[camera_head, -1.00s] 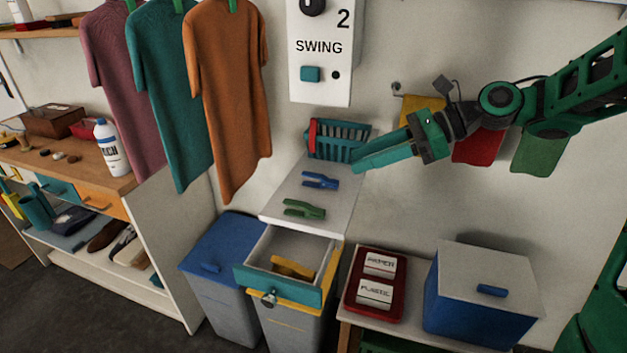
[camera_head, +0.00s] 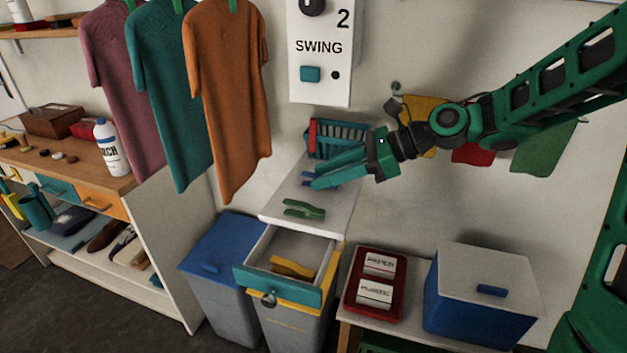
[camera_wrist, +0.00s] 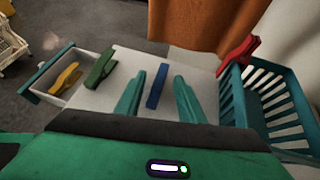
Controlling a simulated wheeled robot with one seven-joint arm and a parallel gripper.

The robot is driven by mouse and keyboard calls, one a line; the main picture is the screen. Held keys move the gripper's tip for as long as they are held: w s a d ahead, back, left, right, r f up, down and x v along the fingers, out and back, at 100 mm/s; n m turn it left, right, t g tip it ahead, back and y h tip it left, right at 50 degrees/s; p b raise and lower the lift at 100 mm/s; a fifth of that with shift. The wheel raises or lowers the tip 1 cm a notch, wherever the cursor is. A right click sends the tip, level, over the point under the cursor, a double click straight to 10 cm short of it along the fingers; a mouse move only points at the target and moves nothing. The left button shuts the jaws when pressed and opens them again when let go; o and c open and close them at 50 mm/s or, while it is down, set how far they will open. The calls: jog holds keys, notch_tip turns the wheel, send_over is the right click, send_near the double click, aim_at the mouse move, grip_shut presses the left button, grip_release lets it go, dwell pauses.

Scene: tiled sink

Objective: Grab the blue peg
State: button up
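The blue peg (camera_wrist: 157,86) lies on the white top of the small cabinet (camera_head: 333,212). In the wrist view it shows between the two teal fingers of my gripper (camera_wrist: 160,92), closer to the left finger. My gripper (camera_head: 313,178) is open, with the fingers apart. In the head view the fingers cover most of the blue peg, and only a small blue part (camera_head: 306,173) shows. I cannot tell how high the fingers are above the surface.
A green peg (camera_head: 304,209) lies nearer on the same top. A yellow peg (camera_head: 292,268) is in the open drawer (camera_head: 280,293) below. A teal basket (camera_head: 345,138) with a red peg (camera_head: 312,134) on its rim stands behind. An orange shirt (camera_head: 225,100) hangs to the left.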

jog(key=shift+c, duration=0.5)
grip_shut()
jog(key=shift+d+r, duration=0.25)
jog(key=shift+r, duration=0.2)
notch_tip(320, 180, up, 6)
jog(key=shift+r, duration=0.25)
jog(key=s+d, duration=0.3)
jog(key=d, duration=0.6)
jog(key=s+d, duration=0.3)
jog(key=d, duration=0.6)
jog(key=shift+s+f, duration=0.2)
jog(key=shift+s, duration=0.05)
